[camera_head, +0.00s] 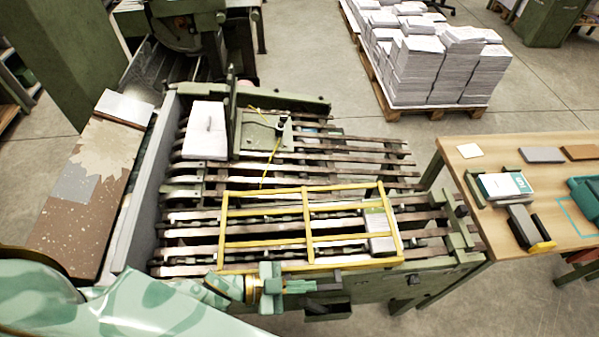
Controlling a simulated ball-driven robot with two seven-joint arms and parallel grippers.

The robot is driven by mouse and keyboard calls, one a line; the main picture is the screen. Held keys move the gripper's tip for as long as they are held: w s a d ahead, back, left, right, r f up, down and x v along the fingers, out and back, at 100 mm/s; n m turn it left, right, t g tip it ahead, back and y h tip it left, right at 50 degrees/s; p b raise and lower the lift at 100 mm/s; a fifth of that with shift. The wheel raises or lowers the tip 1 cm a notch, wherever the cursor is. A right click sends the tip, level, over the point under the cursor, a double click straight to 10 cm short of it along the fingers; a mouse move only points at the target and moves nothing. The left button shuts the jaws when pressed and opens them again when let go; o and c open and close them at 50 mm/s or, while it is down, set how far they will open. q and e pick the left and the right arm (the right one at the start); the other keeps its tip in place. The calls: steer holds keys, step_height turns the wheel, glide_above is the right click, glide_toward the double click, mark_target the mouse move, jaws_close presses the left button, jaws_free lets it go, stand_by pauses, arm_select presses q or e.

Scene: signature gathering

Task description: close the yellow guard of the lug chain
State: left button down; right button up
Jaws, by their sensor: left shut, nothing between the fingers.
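The yellow guard (309,228) is a barred frame across the front part of the lug chain (190,243). Its lower rail runs along the machine's near edge. I cannot tell for certain whether it lies flat over the chain or stands tilted. A pale block shows through its right part. My left gripper (300,287), pale green, is shut and empty just in front of the guard's lower rail, left of its middle. Contact with the rail cannot be told. My left arm comes in from the lower left. My right gripper is out of view.
A white paper stack (204,130) sits at the chain's back left. A wooden table (470,150) with a book (503,186) and tools stands at the right. A brown speckled board (75,220) lies at the left. A pallet (400,97) of paper stacks is behind.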

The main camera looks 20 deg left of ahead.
arm_select(q)
step_height(320, 180, up, 4)
steer(key=p, duration=0.3)
steer(key=v, duration=1)
steer(key=shift+w+a, duration=0.1)
steer(key=shift+w, duration=0.05)
